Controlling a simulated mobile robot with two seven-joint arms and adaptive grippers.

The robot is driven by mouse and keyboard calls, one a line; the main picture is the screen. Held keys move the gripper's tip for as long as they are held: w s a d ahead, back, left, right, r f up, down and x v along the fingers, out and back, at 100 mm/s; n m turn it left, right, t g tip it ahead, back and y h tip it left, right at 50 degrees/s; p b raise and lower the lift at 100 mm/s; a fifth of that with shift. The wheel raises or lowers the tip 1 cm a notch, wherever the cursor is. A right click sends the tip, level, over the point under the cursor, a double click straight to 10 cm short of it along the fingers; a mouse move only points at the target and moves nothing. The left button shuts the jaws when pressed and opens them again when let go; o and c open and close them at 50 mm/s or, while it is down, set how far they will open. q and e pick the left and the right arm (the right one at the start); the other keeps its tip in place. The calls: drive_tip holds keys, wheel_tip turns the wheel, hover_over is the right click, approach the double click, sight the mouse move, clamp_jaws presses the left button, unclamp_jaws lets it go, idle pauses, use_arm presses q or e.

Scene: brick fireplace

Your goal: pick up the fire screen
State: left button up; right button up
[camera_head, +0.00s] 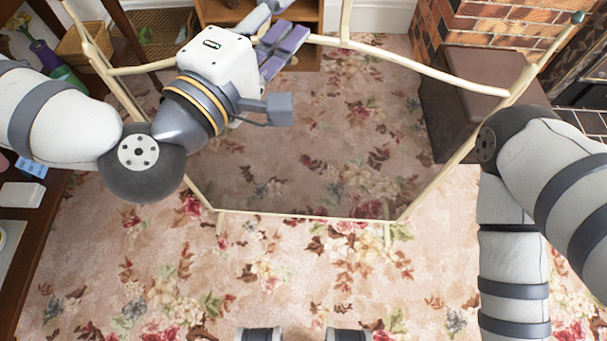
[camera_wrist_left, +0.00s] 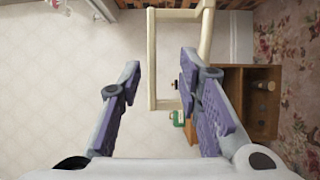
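The fire screen (camera_head: 425,70) has a thin cream frame and a see-through darker panel; it stands upright on the carpet in the middle of the head view. My left gripper (camera_head: 284,48) is at its top rail, left of the rail's middle, and the wrist covers part of the frame. In the left wrist view my left gripper (camera_wrist_left: 162,64) is open, with a cream bar of the fire screen (camera_wrist_left: 152,75) showing between and beyond the fingers. Contact cannot be told. My right arm comes in at the right, but its gripper is out of view.
A brown leather stool (camera_head: 455,95) stands right of the screen beside a brick fireplace (camera_head: 475,25). A wooden shelf (camera_head: 305,15) is behind, also in the left wrist view (camera_wrist_left: 250,100). A dark wooden table (camera_head: 45,205) lines the left edge. The flowered carpet (camera_head: 300,270) in front is clear.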

use_arm(q)
drive_tip(key=x, duration=0.4)
drive_tip(key=r+x, duration=0.1)
drive_tip(key=x, duration=0.1)
drive_tip(key=shift+w+a, duration=0.1)
drive_tip(key=shift+w, duration=0.1)
clamp_jaws()
drive_tip(key=shift+r, duration=0.2)
